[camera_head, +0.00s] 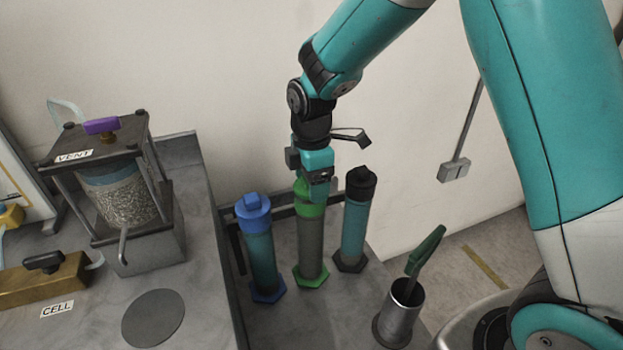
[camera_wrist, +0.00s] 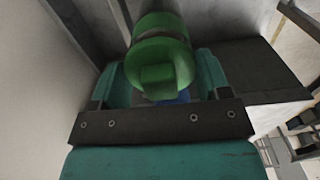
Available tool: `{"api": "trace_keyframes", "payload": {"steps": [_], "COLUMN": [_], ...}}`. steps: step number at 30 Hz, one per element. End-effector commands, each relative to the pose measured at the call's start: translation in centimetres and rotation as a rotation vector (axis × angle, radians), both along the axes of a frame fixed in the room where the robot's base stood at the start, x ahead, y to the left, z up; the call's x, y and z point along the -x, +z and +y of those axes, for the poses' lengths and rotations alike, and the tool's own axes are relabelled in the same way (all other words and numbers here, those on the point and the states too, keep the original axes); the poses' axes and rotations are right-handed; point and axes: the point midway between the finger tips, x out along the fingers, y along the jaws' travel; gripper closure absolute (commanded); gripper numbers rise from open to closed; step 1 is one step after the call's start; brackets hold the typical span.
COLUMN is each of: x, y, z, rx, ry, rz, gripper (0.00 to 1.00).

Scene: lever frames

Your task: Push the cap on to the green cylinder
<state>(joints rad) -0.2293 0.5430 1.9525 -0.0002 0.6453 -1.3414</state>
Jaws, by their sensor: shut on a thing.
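The green cylinder (camera_head: 311,240) stands upright on a green hexagonal base, between a blue-capped and a black-capped cylinder. A green cap (camera_head: 309,207) is at its top, below my gripper (camera_head: 316,190). In the wrist view the green cap (camera_wrist: 160,62) with its raised block lies between the two teal fingers of my gripper (camera_wrist: 160,85), which is shut on it. The cap appears in line with the cylinder. The fingers partly hide it in the head view, so I cannot tell how far down it sits.
The blue-capped cylinder (camera_head: 260,250) stands close on the left, the black-capped cylinder (camera_head: 356,220) close on the right. A metal cup (camera_head: 399,312) holds a green-handled tool (camera_head: 426,250) at front right. The VENT apparatus (camera_head: 115,190) and a brass block (camera_head: 45,283) are on the left bench.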

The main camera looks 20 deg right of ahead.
Motion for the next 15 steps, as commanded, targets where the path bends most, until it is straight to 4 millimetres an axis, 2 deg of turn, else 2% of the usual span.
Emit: {"api": "trace_keyframes", "payload": {"steps": [11, 12, 15], "x": [0.0, 0.0, 0.0], "y": [-0.02, -0.02, -0.02], "z": [0.0, 0.0, 0.0], "rx": [0.0, 0.0, 0.0], "ry": [0.0, 0.0, 0.0], "rz": [0.0, 0.0, 0.0], "gripper": [0.53, 0.28, 0.05]}}
